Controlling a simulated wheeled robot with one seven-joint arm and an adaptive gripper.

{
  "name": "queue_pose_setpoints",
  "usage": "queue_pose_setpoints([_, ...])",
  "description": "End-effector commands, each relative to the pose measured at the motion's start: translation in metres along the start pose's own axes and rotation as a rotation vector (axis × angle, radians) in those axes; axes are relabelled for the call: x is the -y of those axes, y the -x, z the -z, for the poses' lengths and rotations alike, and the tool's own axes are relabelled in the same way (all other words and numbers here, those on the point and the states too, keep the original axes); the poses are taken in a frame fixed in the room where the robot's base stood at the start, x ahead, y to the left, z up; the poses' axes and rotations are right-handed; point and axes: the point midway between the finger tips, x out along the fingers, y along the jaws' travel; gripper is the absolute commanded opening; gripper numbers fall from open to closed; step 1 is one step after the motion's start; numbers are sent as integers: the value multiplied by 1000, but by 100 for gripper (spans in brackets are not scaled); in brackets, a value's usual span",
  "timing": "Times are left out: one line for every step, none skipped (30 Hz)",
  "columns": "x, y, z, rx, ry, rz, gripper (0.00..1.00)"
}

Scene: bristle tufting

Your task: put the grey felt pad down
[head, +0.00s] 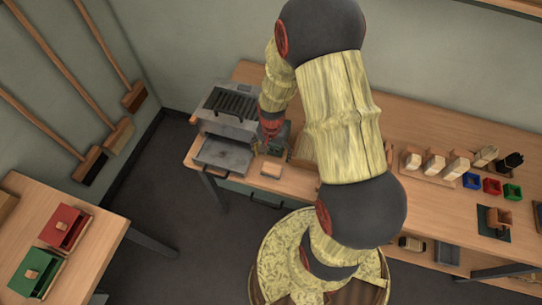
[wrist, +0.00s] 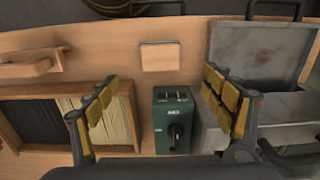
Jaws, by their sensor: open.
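My gripper (wrist: 163,88) is open, its two yellow-padded fingers wide apart with nothing between the tips. In the head view my gripper (head: 270,135) is over the left part of the long bench and mostly hidden by my own arm. I cannot pick out a grey felt pad with certainty in either view. A small pale, square block (wrist: 162,56) lies flat on the bench ahead of the fingertips, apart from them; it also shows in the head view (head: 271,169) near the bench's front edge. A green box with a black knob (wrist: 174,122) stands below the gap between the fingers.
A metal box with its lid open (wrist: 258,52) stands right of the gripper. A wooden tray of dark and cream bristle (wrist: 123,120) lies left. Brushes (head: 434,163) and coloured bins (head: 491,186) stand farther right. A side table (head: 95,255) holds red and green boxes.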

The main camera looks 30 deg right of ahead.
Motion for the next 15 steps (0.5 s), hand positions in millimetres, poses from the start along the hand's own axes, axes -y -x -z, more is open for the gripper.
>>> queue_pose_setpoints([2,8,1,-7,7,5,82])
queue_pose_setpoints([4,14,2,-13,16,9,82])
queue_pose_setpoints([8,25,2,-21,34,15,82])
queue_pose_setpoints([11,36,2,-31,51,21,82])
queue_pose_setpoints([15,48,2,-43,73,29,82])
queue_pose_setpoints([20,68,0,-60,109,40,82])
queue_pose_setpoints([24,86,-1,-76,139,50,82])
queue_pose_setpoints([27,104,-5,-91,172,60,82])
queue_pose_setpoints([31,128,-10,-113,218,73,82])
queue_pose_setpoints([34,147,-15,-131,254,84,82])
queue_pose_setpoints([36,165,-21,-148,291,93,82])
queue_pose_setpoints([36,188,-29,-170,338,105,82])
queue_pose_setpoints([37,204,-36,-188,373,114,82])
queue_pose_setpoints([36,220,-44,-205,408,123,82])
queue_pose_setpoints([35,240,-54,-228,454,134,82])
